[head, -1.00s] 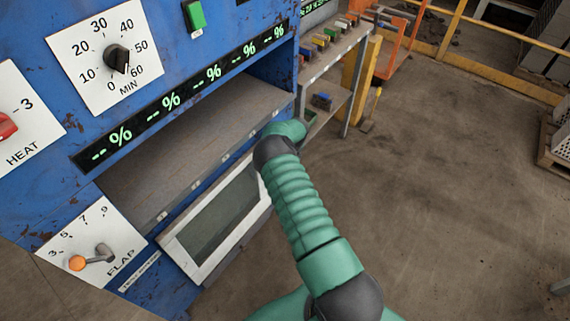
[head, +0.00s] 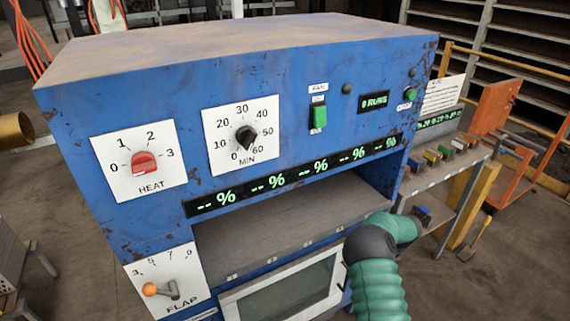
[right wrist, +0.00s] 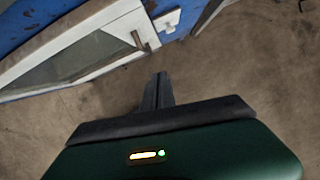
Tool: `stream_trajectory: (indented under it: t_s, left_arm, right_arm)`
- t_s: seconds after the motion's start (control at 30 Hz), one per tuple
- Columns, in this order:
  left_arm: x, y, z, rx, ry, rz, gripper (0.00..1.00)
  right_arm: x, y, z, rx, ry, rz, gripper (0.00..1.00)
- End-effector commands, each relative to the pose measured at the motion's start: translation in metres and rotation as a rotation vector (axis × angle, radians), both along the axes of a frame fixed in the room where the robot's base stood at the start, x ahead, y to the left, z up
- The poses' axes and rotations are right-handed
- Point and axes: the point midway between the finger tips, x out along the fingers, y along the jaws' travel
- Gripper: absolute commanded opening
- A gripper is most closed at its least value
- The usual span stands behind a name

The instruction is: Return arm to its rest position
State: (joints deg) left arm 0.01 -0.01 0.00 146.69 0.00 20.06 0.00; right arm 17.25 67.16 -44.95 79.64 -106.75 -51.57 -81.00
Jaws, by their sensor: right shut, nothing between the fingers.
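My green right arm comes in from the bottom right of the head view, in front of the blue machine (head: 300,75). Its gripper is hidden in that view. In the right wrist view my right gripper (right wrist: 160,80) shows as dark fingers close together, with nothing between them. It is above bare brown floor, apart from the machine's white-framed window door (right wrist: 80,52). My left gripper is in neither view.
The machine has a red heat knob (head: 144,162), a minute dial (head: 245,137), a flap lever (head: 160,290) and an open slot with a grey shelf (head: 290,225). A side shelf (head: 445,165) holds small coloured blocks. Floor (right wrist: 240,90) is free beside the machine.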

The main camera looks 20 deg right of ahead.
Motion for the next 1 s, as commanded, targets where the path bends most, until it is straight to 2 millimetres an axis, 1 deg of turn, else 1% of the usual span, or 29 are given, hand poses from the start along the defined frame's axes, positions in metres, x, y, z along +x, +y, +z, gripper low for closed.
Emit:
stream_trajectory:
  t_s: [0.03,0.07,0.1,0.17,0.2,0.27,0.3,0.33,0.37,0.4,0.47,0.5,0.57,0.6,0.7,0.8,0.87,1.0]
  left_arm:
    - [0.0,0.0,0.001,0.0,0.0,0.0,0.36]
    - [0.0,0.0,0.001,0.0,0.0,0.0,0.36]
    - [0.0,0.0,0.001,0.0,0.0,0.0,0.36]
    - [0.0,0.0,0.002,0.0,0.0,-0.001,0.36]
    - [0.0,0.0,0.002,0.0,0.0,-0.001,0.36]
    - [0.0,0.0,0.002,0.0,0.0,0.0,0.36]
    - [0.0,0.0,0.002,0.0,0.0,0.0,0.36]
    - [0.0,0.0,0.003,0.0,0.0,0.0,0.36]
    - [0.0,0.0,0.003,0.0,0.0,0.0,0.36]
    - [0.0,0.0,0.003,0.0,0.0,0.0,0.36]
    - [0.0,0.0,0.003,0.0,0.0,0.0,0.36]
    - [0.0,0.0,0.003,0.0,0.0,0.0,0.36]
    - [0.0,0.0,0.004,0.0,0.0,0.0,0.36]
    - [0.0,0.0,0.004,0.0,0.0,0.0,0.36]
    - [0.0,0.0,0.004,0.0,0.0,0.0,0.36]
    - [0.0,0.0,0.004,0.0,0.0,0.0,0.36]
    - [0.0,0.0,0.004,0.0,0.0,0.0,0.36]
    - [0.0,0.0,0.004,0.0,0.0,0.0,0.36]
  right_arm:
    - [0.018,0.007,0.015,0.02,-0.075,-0.09,0.0]
    - [0.031,0.013,0.026,0.042,-0.137,-0.177,0.0]
    - [0.05,0.024,0.046,0.089,-0.234,-0.33,0.0]
    - [0.077,0.046,0.083,0.211,-0.395,-0.637,0.0]
    - [0.085,0.064,0.105,0.311,-0.476,-0.856,0.0]
    - [0.085,0.094,0.129,0.473,-0.545,-1.175,0.0]
    - [0.077,0.119,0.14,0.584,-0.556,-1.391,0.0]
    - [0.066,0.141,0.146,0.665,-0.547,-1.557,0.0]
    - [0.052,0.165,0.149,0.74,-0.519,-1.728,0.0]
    - [0.03,0.194,0.149,0.814,-0.468,-1.927,0.0]
    - [-0.004,0.236,0.147,0.879,-0.376,-2.181,0.0]
    - [-0.028,0.261,0.145,0.897,-0.31,-2.329,0.0]
    - [-0.063,0.295,0.141,0.895,-0.217,-2.52,0.0]
    - [-0.084,0.314,0.14,0.882,-0.164,-2.626,0.0]
    - [-0.126,0.347,0.136,0.829,-0.062,-2.815,0.0]
    - [-0.147,0.362,0.135,0.793,-0.017,-2.907,0.0]
    - [-0.152,0.365,0.134,0.783,-0.009,-2.927,0.0]
    - [-0.152,0.366,0.134,0.782,-0.011,-2.928,0.0]
